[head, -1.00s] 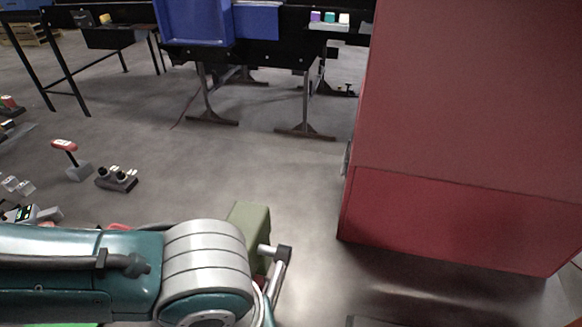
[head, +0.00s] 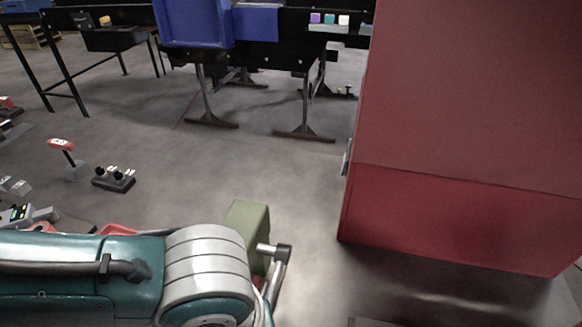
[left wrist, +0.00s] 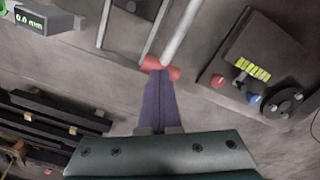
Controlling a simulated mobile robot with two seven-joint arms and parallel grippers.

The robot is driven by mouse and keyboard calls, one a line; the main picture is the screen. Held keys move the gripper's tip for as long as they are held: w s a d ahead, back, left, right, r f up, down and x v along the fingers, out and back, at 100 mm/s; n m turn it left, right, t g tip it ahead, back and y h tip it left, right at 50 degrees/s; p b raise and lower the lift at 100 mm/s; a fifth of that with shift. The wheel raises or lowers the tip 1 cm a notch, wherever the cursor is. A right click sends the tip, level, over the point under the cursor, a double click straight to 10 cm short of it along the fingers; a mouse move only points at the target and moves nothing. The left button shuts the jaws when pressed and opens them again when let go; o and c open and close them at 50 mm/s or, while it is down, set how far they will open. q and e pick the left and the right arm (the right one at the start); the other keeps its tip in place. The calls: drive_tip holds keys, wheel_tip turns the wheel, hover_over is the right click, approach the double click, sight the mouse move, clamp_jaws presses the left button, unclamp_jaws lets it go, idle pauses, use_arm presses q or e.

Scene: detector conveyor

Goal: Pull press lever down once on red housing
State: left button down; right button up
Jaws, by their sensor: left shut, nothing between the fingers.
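In the left wrist view a pale rod (left wrist: 182,32) runs to a short red grip (left wrist: 160,68), which looks like the press lever's handle. My left gripper (left wrist: 160,92) is shut and empty, its purple fingers pointing at the grip. The tips lie right at the grip; I cannot tell whether they touch it. In the head view a large red cabinet (head: 462,130) stands at the right; I cannot tell whether it is the red housing. My left arm covers the lower left there and its gripper is out of sight. My right gripper is in neither view.
A dark panel (left wrist: 285,48) with a toggle, buttons and a round knob lies right of the grip. A gauge reading 0.0 mm (left wrist: 38,20) is at upper left. In the head view a red-topped lever (head: 62,146) and small switch box (head: 114,180) stand at left.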

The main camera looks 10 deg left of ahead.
use_arm(q)
drive_tip(key=shift+a+f+b, duration=0.1)
drive_tip(key=shift+f+b, duration=0.3)
drive_tip(key=shift+f, duration=0.15)
idle(0.9)
